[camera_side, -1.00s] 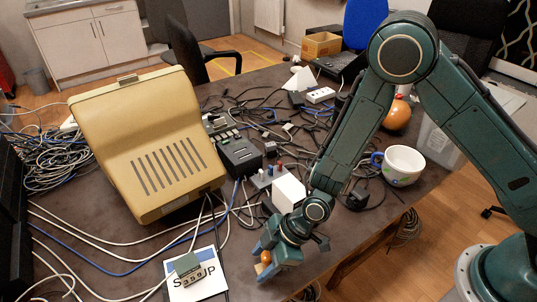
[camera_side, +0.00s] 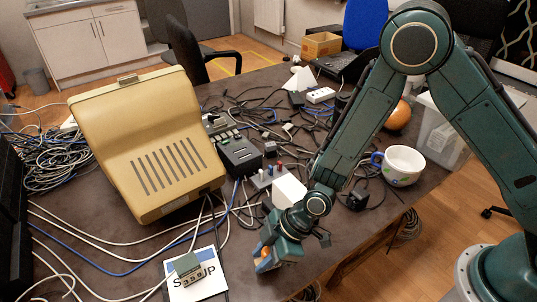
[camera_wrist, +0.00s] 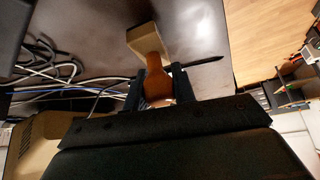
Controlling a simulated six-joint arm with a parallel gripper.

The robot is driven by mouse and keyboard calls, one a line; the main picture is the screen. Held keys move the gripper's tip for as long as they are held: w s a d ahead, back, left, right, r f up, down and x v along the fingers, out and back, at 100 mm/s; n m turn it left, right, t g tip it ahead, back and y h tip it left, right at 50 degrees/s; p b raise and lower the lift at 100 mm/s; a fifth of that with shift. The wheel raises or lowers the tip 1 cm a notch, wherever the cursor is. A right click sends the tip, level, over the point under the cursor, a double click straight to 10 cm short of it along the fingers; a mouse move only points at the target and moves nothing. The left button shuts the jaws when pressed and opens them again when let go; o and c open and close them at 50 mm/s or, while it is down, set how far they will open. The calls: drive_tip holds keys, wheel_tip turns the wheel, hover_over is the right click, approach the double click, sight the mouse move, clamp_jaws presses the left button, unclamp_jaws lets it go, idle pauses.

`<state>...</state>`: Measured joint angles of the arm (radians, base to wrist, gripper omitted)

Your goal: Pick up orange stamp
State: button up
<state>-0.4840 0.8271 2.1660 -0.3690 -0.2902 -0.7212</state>
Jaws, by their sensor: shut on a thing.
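The orange stamp (camera_side: 265,252) shows small between the fingers of my gripper (camera_side: 266,258) in the side view, near the front edge of the table. In the wrist view, its orange-brown handle (camera_wrist: 157,82) sits between the two dark fingers of my gripper (camera_wrist: 158,88). A pale beige block (camera_wrist: 147,40), which looks like the stamp's base, extends beyond the handle. My gripper is shut on the handle. The fingers hide the handle's sides. I cannot tell for certain whether the base touches the table.
A white box (camera_side: 289,190), cables and a white mug (camera_side: 403,165) are nearby. A dark pen-like rod (camera_wrist: 203,62) shows beside the stamp.

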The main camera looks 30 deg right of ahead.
sight(263, 251)
wheel_tip(263, 251, up, 18)
drive_tip(key=shift+r, duration=0.15)
idle(0.5)
drive_tip(key=shift+w, duration=0.1)
idle(0.5)
